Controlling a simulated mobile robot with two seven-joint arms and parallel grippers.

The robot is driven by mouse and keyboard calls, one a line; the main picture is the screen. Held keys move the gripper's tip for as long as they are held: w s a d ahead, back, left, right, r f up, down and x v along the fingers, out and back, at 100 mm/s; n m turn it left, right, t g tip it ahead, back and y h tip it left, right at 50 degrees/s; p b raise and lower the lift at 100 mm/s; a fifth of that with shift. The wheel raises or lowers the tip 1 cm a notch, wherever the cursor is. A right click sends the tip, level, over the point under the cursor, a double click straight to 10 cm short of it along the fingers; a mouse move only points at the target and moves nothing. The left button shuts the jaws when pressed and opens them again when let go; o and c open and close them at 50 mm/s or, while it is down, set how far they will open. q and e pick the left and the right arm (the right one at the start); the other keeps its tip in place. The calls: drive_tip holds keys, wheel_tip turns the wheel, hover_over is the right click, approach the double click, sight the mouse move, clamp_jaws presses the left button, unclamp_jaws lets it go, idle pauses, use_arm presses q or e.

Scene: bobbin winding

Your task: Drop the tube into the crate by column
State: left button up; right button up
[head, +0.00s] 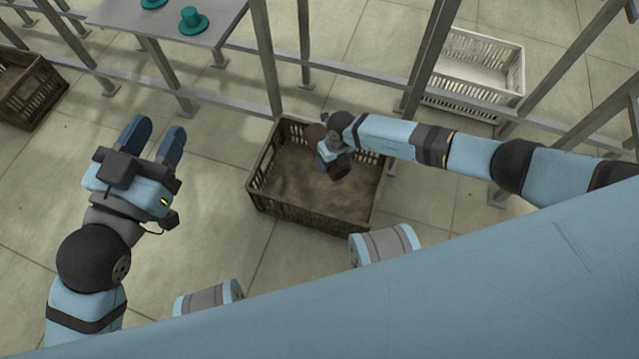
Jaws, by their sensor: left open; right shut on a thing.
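The brown slatted crate (265,172) stands on the floor in the middle of the head view, close to the foot of a grey upright post. My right gripper (338,170) points down over the crate, inside its outline near the back. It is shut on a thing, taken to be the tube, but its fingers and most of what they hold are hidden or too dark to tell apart. My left gripper (158,142) is open and empty over the floor, left of the crate, with its two dark blue fingers apart.
A grey table (205,28) with teal hat-shaped pieces (193,20) stands at the top left. A white crate (480,62) lies behind my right arm, and another brown crate (28,88) is at the far left. Metal posts and rails run behind the middle crate.

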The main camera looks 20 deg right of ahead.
use_arm(q)
drive_tip(key=shift+w+a+r+m, duration=0.15)
drive_tip(key=shift+w+m, duration=0.05)
drive_tip(key=shift+m, duration=0.2)
use_arm(e)
drive_tip(key=shift+f, duration=0.55)
drive_tip(key=o, duration=1)
drive_tip(key=shift+r, duration=0.4)
drive_tip(key=r+p, duration=0.2)
drive_tip(key=r, duration=0.1)
drive_tip(key=shift+w+d, duration=0.1)
drive_tip(key=shift+d, duration=0.1)
drive_tip(key=r+p, duration=0.1)
drive_tip(key=r, duration=0.2)
drive_tip(key=r+p, duration=0.1)
drive_tip(key=r, duration=0.1)
drive_tip(key=d+r+p, duration=0.1)
drive_tip(key=r+p, duration=0.1)
drive_tip(key=r, duration=0.1)
drive_tip(key=shift+w+r, duration=0.1)
drive_tip(key=shift+r, duration=0.2)
use_arm(q)
drive_tip(key=shift+s+d+n+g+y, duration=0.2)
drive_tip(key=shift+s+d+n+g, duration=0.25)
drive_tip(key=shift+s+n, duration=0.5)
drive_tip(key=shift+s+d+n+g+y, duration=0.2)
drive_tip(key=shift+s+d+n+g, duration=0.25)
drive_tip(key=shift+n, duration=0.8)
use_arm(e)
drive_tip(key=shift+r, duration=0.7)
